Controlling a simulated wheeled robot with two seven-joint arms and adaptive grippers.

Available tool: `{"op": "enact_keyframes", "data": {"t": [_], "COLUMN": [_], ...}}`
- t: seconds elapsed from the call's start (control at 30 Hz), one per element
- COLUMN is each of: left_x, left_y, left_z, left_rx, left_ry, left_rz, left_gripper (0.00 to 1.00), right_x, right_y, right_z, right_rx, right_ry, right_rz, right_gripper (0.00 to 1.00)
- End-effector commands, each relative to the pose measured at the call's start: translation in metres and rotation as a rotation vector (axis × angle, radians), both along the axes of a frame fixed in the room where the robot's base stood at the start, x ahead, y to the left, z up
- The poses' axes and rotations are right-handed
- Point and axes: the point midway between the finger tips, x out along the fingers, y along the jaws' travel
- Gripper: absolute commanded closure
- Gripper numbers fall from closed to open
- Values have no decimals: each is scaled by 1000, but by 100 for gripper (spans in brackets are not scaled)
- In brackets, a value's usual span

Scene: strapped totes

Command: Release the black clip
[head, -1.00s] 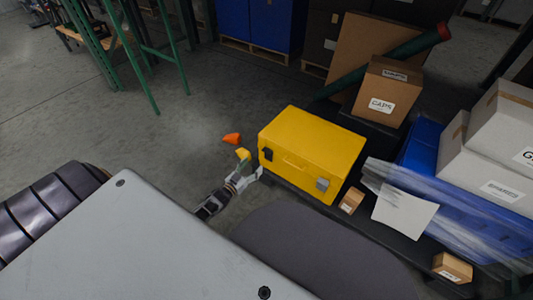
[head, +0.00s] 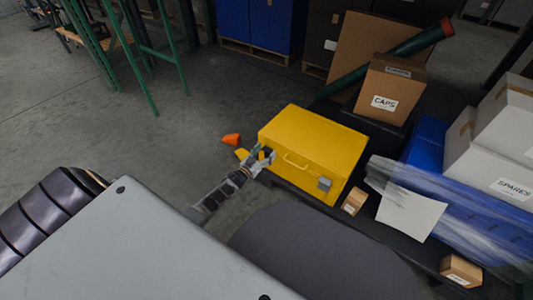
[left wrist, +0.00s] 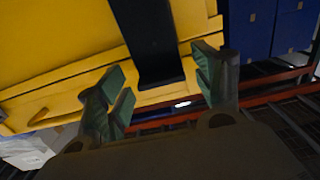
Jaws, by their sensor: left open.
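A yellow lidded tote (head: 312,140) with a front handle sits on a dark low platform. A grey clip (head: 325,184) is on the right of its front. The black clip (left wrist: 155,40) shows in the left wrist view as a broad dark strap-like piece over the tote's yellow front; in the head view my gripper mostly covers it. My left gripper (head: 262,158) is at the left of the tote's front. In the left wrist view its green-padded fingers (left wrist: 165,88) are open, one on each side of the clip's lower end, with gaps visible. My right gripper is not in view.
Small cardboard boxes (head: 354,201) and a white sheet (head: 410,214) lie right of the tote. Wrapped blue totes (head: 425,150) and white cartons (head: 500,140) stand further right. An orange object (head: 231,139) lies on the floor at left, where the floor is mostly clear.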

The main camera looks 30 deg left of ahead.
Motion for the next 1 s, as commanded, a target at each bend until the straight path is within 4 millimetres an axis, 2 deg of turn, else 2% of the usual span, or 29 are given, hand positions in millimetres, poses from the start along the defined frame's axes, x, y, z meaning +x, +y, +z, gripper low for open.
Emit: {"op": "enact_keyframes", "data": {"t": [0.2, 0.6, 1.0], "left_x": [12, 14, 14], "left_y": [-1, -1, -1], "left_z": [0, 0, 0], "left_rx": [1, 1, 0], "left_ry": [0, 1, 0], "left_rz": [-1, 0, 0], "left_gripper": [32, 33, 85], "right_x": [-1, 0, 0], "right_y": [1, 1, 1], "right_z": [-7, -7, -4], "right_rx": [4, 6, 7], "right_ry": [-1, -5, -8], "right_rz": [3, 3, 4], "right_gripper": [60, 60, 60]}}
